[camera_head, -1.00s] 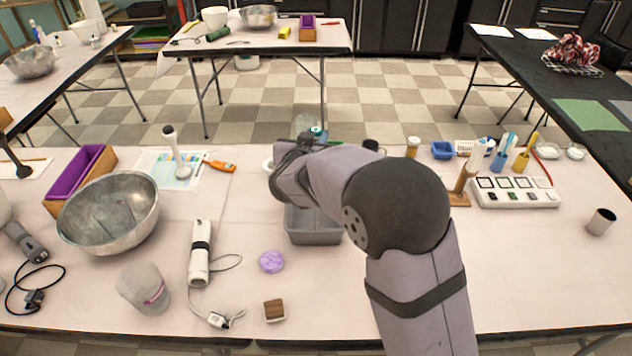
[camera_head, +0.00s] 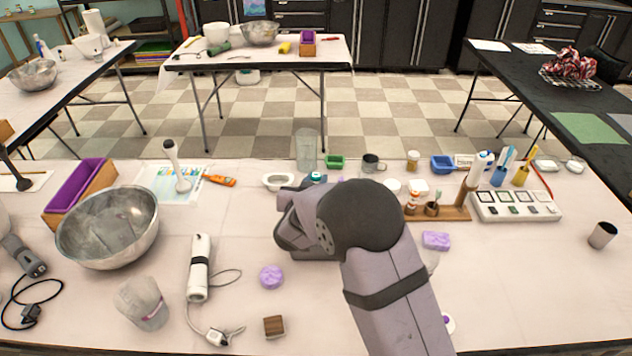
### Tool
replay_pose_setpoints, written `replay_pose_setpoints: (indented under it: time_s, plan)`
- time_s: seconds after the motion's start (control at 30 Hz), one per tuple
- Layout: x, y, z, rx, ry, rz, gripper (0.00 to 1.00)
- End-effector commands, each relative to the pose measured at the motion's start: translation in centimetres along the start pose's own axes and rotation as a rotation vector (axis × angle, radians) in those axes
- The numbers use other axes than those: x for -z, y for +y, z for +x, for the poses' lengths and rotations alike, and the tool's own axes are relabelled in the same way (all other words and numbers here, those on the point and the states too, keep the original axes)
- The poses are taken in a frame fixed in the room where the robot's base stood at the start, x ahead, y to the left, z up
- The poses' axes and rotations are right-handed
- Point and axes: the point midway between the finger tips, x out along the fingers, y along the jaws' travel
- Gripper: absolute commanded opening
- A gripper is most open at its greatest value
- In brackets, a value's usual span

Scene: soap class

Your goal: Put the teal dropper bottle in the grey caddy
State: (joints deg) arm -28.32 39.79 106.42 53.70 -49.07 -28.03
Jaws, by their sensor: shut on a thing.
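The teal top of the dropper bottle (camera_head: 316,177) shows just behind the end of my arm. The rest of the bottle is hidden. My gripper (camera_head: 306,184) is mostly hidden behind my own wrist, with the bottle's top at its far side. It is shut on the bottle. The grey caddy (camera_head: 312,254) stands under and behind my wrist. Only a strip of its near wall shows, so its inside is hidden. I cannot tell how high the bottle is relative to the caddy.
A purple soap (camera_head: 271,276) and a wooden block (camera_head: 274,326) lie in front. A metal bowl (camera_head: 108,228) is at left, a wooden rack (camera_head: 447,213) at right.

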Motion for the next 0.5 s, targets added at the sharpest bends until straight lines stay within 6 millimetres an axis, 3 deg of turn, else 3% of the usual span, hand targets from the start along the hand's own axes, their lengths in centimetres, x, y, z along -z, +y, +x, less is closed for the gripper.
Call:
replay_pose_setpoints:
  time_s: [0.47, 0.5]
  plan:
    - [-0.69, -0.01, 0.22, 0.0, 0.001, 0.001, 0.0]
    - [-0.55, -0.01, 0.18, 0.0, 0.001, 0.001, 0.31]
